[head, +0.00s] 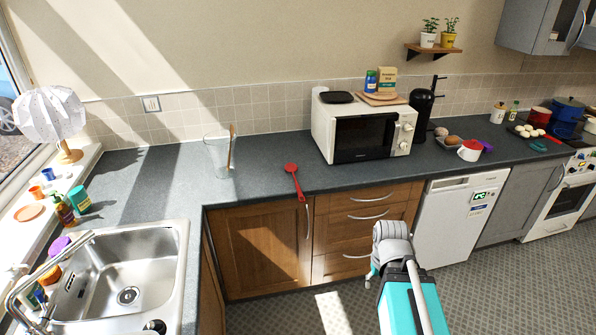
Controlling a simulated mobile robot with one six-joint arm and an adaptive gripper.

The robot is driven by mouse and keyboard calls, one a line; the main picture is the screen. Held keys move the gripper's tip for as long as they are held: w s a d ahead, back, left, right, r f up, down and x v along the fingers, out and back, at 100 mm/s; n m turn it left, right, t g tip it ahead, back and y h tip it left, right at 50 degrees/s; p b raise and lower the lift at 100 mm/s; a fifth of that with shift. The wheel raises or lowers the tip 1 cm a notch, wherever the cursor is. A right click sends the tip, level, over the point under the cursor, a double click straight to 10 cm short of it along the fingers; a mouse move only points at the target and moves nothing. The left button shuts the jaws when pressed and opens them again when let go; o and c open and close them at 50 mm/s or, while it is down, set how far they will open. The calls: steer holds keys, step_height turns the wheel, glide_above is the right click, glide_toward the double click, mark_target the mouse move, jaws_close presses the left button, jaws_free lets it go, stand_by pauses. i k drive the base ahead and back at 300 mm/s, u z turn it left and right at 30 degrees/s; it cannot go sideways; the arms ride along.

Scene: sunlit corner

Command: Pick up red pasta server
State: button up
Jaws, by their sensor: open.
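The red pasta server (294,180) lies on the dark grey counter, left of the microwave. Its head points to the back and its handle reaches the counter's front edge, with the handle end sticking out slightly over it. My gripper (371,276) is low in front of the wooden drawers, to the right of the server and below counter height. It is open and apart from the server. My own arm partly hides it, so its fingers show only in small part.
A clear container (217,160) holding a wooden utensil stands left of the server. The white microwave (362,128) stands to its right. The sink (120,280) is at the lower left. Counter (260,170) around the server is mostly clear. Wooden drawers (345,240) are below.

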mark_target(289, 166)
steer(key=i, duration=0.9)
steer(key=u, duration=0.05)
